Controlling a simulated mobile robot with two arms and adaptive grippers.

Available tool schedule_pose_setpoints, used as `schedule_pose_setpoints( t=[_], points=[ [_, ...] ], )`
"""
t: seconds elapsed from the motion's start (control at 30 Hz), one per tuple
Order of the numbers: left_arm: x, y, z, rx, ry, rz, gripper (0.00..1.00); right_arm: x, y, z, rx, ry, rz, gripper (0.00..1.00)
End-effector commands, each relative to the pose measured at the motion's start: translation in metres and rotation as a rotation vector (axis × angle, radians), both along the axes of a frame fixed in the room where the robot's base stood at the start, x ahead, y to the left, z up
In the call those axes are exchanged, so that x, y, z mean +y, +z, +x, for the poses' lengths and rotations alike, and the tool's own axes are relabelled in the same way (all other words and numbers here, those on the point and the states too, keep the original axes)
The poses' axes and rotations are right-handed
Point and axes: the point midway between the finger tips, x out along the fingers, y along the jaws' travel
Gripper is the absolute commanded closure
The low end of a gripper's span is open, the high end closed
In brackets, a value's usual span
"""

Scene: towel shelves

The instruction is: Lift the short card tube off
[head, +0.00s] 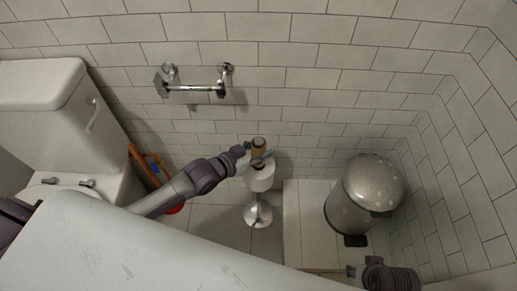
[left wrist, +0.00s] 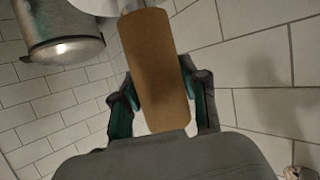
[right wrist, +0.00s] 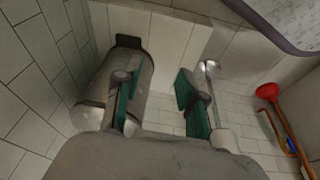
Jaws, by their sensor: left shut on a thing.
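The short brown card tube (head: 258,146) is upright at the top of a chrome floor stand (head: 258,211), above a white paper roll (head: 260,179). My left gripper (head: 258,155) reaches in from the left and is shut around the tube. The left wrist view shows the tube (left wrist: 155,65) between the two fingers. Whether the tube's lower end touches the roll is hidden by the gripper. My right gripper (right wrist: 157,92) is open and empty, low at the right of the head view (head: 362,267).
A metal pedal bin (head: 368,192) stands right of the stand, near a pale raised block (head: 306,220). An empty chrome holder (head: 193,87) is on the tiled wall. A toilet (head: 60,130) is at left, with a red plunger (right wrist: 268,91) in the right wrist view.

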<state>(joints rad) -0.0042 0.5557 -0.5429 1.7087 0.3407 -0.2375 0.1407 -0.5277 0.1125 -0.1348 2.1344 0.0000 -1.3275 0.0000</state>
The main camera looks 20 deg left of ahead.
Motion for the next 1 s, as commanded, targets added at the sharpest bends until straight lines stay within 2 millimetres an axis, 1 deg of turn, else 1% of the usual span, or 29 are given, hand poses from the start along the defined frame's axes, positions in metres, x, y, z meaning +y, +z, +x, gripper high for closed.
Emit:
schedule_pose_setpoints(
  t=[0.6,1.0],
  points=[
    [0.000,0.012,0.000,0.000,0.000,0.000,0.88,0.001,-0.037,-0.001,0.021,0.003,-0.001,0.60],
    [0.000,0.019,0.000,0.000,0.000,0.000,0.88,0.000,-0.061,-0.006,0.034,0.005,-0.001,0.60]
  ],
)
